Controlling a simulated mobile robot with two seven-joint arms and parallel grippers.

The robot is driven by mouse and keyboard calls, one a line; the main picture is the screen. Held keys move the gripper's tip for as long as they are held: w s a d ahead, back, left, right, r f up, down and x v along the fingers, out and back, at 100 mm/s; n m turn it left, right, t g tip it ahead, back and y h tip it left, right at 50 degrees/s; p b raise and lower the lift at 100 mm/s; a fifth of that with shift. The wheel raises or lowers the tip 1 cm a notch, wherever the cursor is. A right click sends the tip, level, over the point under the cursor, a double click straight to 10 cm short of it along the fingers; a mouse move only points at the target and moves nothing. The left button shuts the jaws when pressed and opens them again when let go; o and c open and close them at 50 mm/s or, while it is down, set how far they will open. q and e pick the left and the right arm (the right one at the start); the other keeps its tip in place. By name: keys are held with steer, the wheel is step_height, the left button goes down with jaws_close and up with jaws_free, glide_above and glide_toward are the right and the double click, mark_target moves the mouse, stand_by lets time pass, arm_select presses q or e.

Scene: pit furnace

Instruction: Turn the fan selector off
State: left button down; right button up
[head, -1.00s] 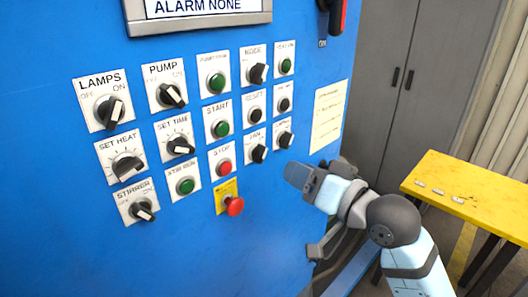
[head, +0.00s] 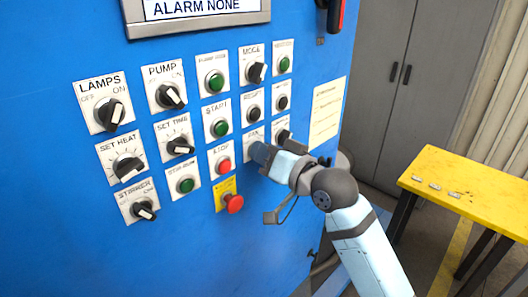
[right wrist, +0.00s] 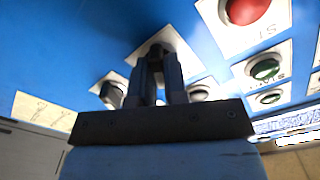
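The fan selector is a black knob on a white plate labelled FAN (head: 254,134) on the blue panel. In the head view my right gripper (head: 258,153) covers the knob, so its setting is hidden. In the right wrist view the black knob (right wrist: 155,50) shows at the tips of my right gripper (right wrist: 160,62). The two fingers are a narrow gap apart, one on each side of the knob. I cannot see firm contact. My left gripper is not in view.
The red stop button (head: 224,166) and red emergency button (head: 234,203) are left of my gripper. Another black knob (head: 283,137) is close on its right. A yellow table (head: 480,185) stands at the right, before grey cabinets (head: 395,110).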

jaws_close()
steer(key=n+p, duration=0.2)
steer(key=n, duration=0.4)
steer(key=n+p, duration=0.3)
steer(key=n, duration=0.2)
steer(key=shift+s+a+n, duration=0.15)
steer(key=shift+n, duration=0.25)
stand_by(0.4)
steer(key=o, duration=0.6)
jaws_free()
steer(key=shift+c, duration=0.2)
